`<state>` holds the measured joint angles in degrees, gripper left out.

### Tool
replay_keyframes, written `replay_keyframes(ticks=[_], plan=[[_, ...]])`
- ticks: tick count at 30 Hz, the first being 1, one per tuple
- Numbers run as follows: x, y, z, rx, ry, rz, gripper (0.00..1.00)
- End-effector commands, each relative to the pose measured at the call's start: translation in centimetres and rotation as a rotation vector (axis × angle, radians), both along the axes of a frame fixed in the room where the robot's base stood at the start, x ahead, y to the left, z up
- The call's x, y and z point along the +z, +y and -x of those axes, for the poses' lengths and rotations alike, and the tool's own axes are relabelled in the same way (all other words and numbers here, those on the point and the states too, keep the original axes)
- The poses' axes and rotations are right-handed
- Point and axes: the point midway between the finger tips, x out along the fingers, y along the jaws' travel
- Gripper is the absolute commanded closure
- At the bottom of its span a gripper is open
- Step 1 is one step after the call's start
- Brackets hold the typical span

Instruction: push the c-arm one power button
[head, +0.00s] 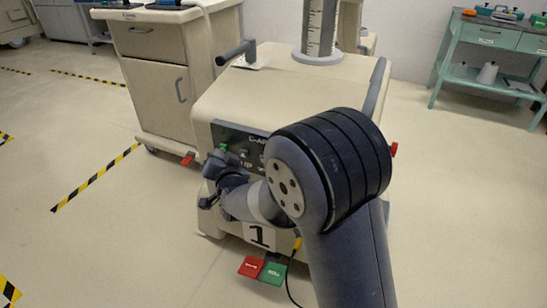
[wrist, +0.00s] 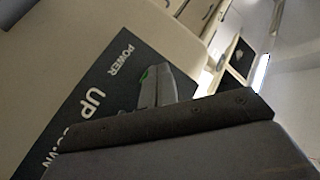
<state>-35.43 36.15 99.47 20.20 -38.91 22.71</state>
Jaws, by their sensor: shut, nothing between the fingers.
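The c-arm one (head: 300,88) is a cream cart with a "1" plate (head: 259,235) low on its front. Its dark control panel (head: 232,137) faces me and is partly hidden by my arm. The green power button (head: 223,148) shows at the panel's left, just by my gripper (head: 216,160). In the wrist view, the panel (wrist: 100,85) reads POWER and UP. A sliver of the green button (wrist: 145,73) shows beside the tip of my shut, empty gripper (wrist: 155,76), which hides the rest. I cannot tell whether the tip touches the button.
Red and green foot pedals (head: 262,269) lie on the floor below the cart. A cream drawer cabinet (head: 155,75) stands close at the left. A teal table (head: 490,45) stands at the back right. The floor at the left and right is open.

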Motion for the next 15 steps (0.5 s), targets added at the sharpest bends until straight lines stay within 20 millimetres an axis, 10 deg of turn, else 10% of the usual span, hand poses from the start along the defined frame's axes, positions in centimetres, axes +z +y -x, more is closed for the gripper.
replay_keyframes(ticks=[15], plan=[[0.1, 0.6, 1.3, 0.003, 0.0, -0.002, 1.0]])
